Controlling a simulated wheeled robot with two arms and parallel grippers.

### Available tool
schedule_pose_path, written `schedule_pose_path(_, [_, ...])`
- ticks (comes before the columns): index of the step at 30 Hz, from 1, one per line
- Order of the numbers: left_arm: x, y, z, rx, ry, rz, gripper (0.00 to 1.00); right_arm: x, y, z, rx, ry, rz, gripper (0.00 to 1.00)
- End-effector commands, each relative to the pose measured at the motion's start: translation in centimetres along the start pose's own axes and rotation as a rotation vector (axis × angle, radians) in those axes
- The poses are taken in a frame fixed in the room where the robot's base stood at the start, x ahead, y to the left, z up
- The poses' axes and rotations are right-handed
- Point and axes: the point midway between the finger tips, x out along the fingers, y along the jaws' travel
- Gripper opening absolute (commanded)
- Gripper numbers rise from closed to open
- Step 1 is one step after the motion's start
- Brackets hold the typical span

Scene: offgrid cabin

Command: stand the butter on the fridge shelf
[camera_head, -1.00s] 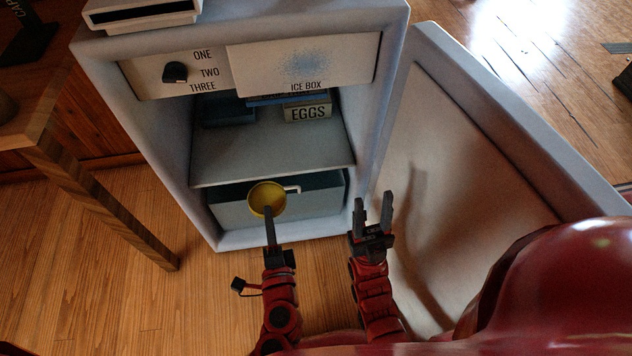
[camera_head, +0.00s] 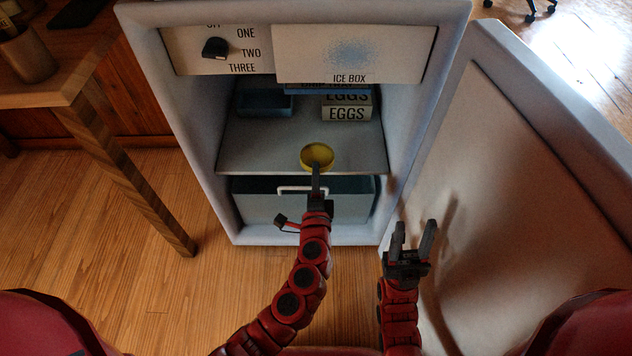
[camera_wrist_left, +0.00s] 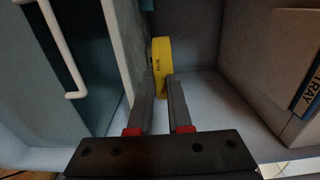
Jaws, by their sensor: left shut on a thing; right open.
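In the left wrist view the butter (camera_wrist_left: 161,62) sits between the fingertips (camera_wrist_left: 160,95), close to the pale shelf surface. I cannot tell whether it touches the shelf. My right gripper (camera_head: 413,240) is open and empty, in front of the open fridge door. The fridge (camera_head: 455,60) stands open.
The shelf's front left is clear. Below is a drawer (camera_head: 260,205) with a white handle. The open door (camera_head: 530,180) borders the right.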

Motion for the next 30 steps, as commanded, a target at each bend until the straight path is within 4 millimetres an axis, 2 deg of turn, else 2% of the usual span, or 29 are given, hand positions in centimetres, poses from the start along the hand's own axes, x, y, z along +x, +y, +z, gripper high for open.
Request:
schedule_pose_path(4, [0.4, 0.9, 0.0, 0.001, 0.000, 0.000, 0.00, -0.7, 0.0, 0.0, -0.002, 0.005, -0.006, 0.47])
schedule_pose_path(9, [0.4, 3.5, 0.0, 0.001, 0.000, 0.000, 0.00, -2.1, -0.1, 0.0, -0.009, 0.020, -0.026, 0.47])
schedule_pose_path(20, [0.3, 3.9, -0.1, 0.000, 0.000, -0.002, 0.00, -2.3, -0.1, -0.1, -0.011, 0.027, -0.035, 0.47])
schedule_pose_path(21, [0.3, 3.9, -0.1, 0.000, 0.001, -0.001, 0.19, -2.3, -0.1, -0.2, -0.011, 0.028, -0.037, 0.47])
schedule_pose_path(26, [0.3, 3.8, -0.1, 0.000, 0.000, -0.001, 0.47, -2.1, -0.1, -0.2, -0.011, 0.028, -0.036, 0.47])
schedule_pose_path(30, [0.3, 3.8, 0.0, 0.000, 0.000, -0.001, 0.47, -2.1, -0.1, -0.2, -0.011, 0.028, -0.035, 0.47])
